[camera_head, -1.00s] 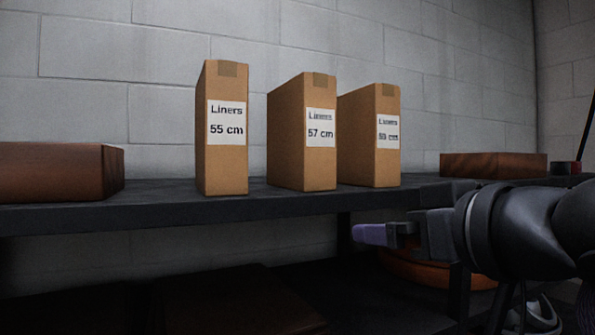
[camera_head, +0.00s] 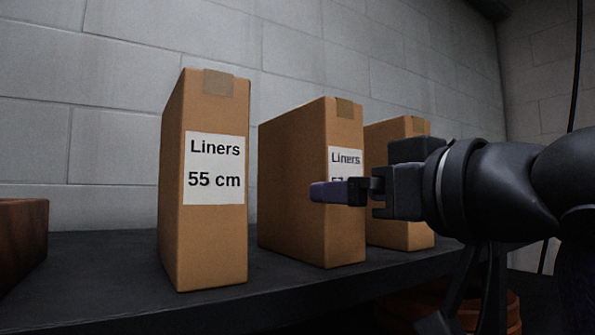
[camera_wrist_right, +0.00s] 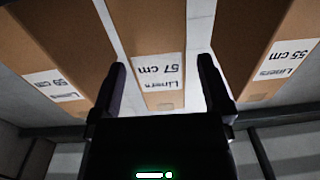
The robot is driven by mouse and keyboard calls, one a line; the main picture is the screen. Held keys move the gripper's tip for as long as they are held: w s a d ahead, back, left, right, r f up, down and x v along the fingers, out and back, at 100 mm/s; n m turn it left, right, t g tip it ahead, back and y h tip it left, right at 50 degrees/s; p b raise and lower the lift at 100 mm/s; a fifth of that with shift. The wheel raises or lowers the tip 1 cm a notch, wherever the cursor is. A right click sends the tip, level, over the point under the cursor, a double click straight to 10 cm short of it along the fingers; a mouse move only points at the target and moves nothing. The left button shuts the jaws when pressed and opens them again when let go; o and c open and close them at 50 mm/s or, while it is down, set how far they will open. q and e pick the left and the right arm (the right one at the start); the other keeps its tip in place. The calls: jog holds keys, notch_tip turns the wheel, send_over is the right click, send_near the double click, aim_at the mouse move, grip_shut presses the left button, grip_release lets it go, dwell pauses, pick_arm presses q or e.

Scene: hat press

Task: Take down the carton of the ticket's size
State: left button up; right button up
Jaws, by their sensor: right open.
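Three tall brown cartons stand upright on the dark shelf (camera_head: 90,265). The left one (camera_head: 172,190) is labelled "Liners 55 cm". The middle one (camera_head: 290,185) is the 57 cm carton, its label partly hidden by my right gripper (camera_head: 318,192). The right carton (camera_head: 405,130) has its label hidden in the head view; in the right wrist view this carton (camera_wrist_right: 50,45) appears to read 59 cm, upside down. In that view the open, empty fingers of my right gripper (camera_wrist_right: 162,66) point at the 57 cm carton (camera_wrist_right: 155,25), one to each side of its face. No ticket shows. My left gripper is out of view.
A reddish-brown block (camera_head: 20,235) lies on the shelf at the far left. A grey block wall (camera_head: 330,50) stands behind the cartons. Narrow gaps separate the cartons. A round orange-brown object (camera_head: 510,312) shows dimly below the shelf.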

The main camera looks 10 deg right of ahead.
aim_at(304, 183)
jog(key=p+x, duration=0.3)
jog(key=x, duration=0.3)
jog(key=shift+w+d, duration=0.15)
jog(key=shift+w+f, duration=0.1)
jog(key=shift+f, duration=0.05)
jog(key=shift+c, duration=0.4)
jog(key=c, duration=1.2)
